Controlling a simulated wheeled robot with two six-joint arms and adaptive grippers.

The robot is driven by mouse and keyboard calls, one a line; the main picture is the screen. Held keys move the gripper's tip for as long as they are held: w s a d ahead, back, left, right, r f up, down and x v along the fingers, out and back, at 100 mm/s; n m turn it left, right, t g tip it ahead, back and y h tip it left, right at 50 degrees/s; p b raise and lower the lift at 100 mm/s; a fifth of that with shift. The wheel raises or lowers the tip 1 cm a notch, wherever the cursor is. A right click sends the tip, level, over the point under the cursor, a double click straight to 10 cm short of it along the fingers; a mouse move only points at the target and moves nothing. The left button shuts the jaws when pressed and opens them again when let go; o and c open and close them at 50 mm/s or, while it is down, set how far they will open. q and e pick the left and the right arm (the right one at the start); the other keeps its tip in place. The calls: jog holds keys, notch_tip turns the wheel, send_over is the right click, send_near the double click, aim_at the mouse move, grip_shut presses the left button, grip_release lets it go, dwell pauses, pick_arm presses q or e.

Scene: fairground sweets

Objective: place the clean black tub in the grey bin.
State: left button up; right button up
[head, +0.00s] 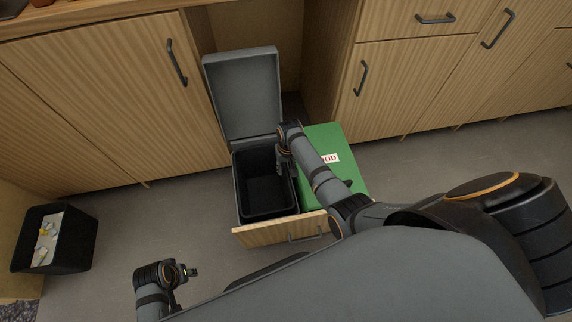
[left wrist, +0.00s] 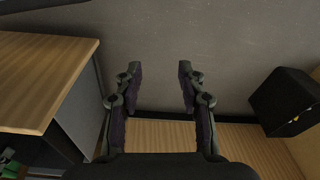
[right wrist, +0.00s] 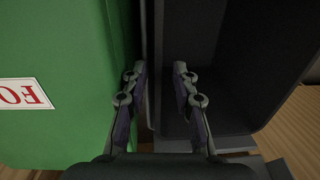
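The clean black tub (head: 266,190) sits upright inside the grey bin (head: 235,190), empty, its opening facing up. The bin's grey lid (head: 243,95) is raised at the back. In the right wrist view the tub (right wrist: 235,60) fills the right side. My right gripper (head: 283,163) is at the tub's right edge, beside the green bin. In its wrist view the fingers (right wrist: 161,75) stand apart on either side of the dark rim; a gap shows between them. My left gripper (head: 192,271) is low at the front left, open and empty in its wrist view (left wrist: 160,78).
A green bin (head: 330,190) with a food label stands right of the grey bin. Both stand behind a pulled-out wooden drawer front (head: 265,236). Another black tub (head: 83,240) with litter inside is on the floor at left. Floor between them is clear. Wooden cabinets (head: 105,100) line the back.

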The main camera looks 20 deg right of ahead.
pick_arm(q)
jog(key=s+a+f+p, duration=0.1)
jog(key=s+f+p, duration=0.1)
jog(key=f, duration=0.4)
jog(key=s+a+f+p, duration=0.2)
jog(key=s+f, duration=0.2)
jog(key=f, duration=0.2)
jog(key=shift+a+y+p, duration=0.3)
pick_arm(e)
notch_tip(320, 180, up, 12)
jog(key=shift+d, duration=0.35)
jog(key=shift+s, duration=0.1)
